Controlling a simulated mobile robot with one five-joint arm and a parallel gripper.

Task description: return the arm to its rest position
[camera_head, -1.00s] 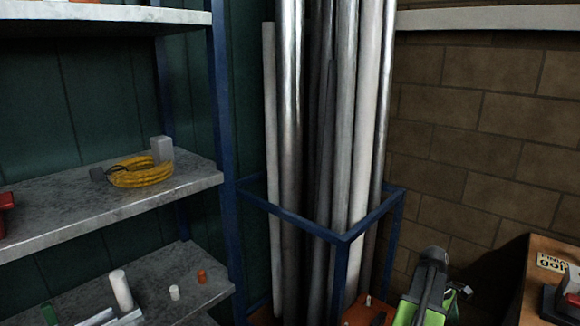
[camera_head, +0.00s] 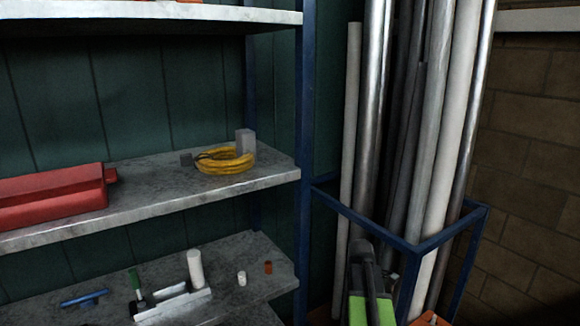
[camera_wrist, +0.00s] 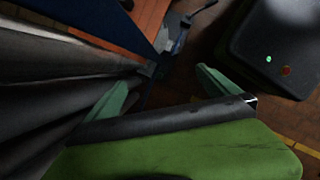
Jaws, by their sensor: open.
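My arm, black and bright green, rises at the bottom of the head view, in front of the blue pipe rack; its fingers cannot be made out there. In the wrist view my gripper (camera_wrist: 160,80) shows two green fingers spread well apart. Nothing is between them, and dark floor shows beyond the gap. The green and black body of the gripper fills the bottom of that view.
A blue-framed rack (camera_head: 428,243) of long metal pipes (camera_head: 438,150) stands right of the shelf unit. The middle shelf (camera_head: 140,213) holds a red toolbox (camera_head: 50,196) and a yellow coil (camera_head: 225,160). A dark box (camera_wrist: 285,45) with small lights shows in the wrist view.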

